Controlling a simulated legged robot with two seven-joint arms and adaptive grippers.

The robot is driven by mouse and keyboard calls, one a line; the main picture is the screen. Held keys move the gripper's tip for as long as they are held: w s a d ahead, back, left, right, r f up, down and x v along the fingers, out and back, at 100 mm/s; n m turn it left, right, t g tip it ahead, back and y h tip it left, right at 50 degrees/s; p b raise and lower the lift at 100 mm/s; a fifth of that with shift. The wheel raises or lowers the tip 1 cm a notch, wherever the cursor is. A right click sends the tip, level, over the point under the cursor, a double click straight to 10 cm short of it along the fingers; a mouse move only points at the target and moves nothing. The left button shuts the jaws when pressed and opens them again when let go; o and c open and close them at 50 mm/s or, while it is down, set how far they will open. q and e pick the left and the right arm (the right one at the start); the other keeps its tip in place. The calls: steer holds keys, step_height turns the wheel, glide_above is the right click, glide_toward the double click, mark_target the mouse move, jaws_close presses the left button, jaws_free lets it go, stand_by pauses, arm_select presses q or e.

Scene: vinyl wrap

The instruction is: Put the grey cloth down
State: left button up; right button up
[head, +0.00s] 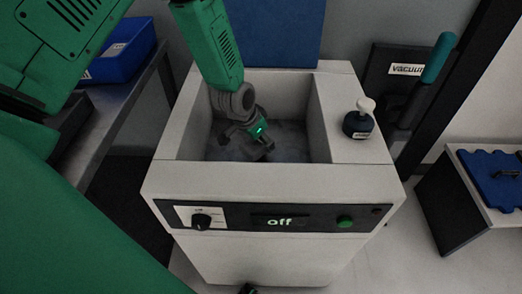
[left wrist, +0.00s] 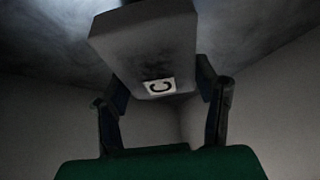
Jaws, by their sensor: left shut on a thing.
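My left gripper (head: 262,148) points down into the open basin of the white machine (head: 270,185). In the left wrist view, its two dark fingers (left wrist: 163,105) are shut on the grey cloth (left wrist: 140,48), which looks like a stiff pale slab with a white tag marked with a dark letter like C. In the head view the cloth is mostly hidden by the gripper or blends into the grey basin floor. I cannot tell whether it touches the floor.
The basin walls surround my left gripper closely. A dark knobbed pot (head: 358,122) stands on the machine's right rim. The front panel (head: 270,219) reads "off". A blue bin (head: 120,55) sits on a side table at left; a blue-topped stand (head: 492,180) is at right.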

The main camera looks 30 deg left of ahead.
mark_target(261, 148)
arm_select(q)
step_height(261, 148, down, 4)
steer(key=shift+d+r+b, duration=0.1)
steer(key=shift+r+b, duration=0.15)
steer(key=shift+b, duration=0.3)
steer(key=shift+c, duration=0.3)
steer(key=shift+r, duration=0.1)
steer(key=o, duration=1.1)
steer(key=shift+c, duration=0.2)
steer(key=p+v, duration=0.4)
steer(key=v, duration=0.8)
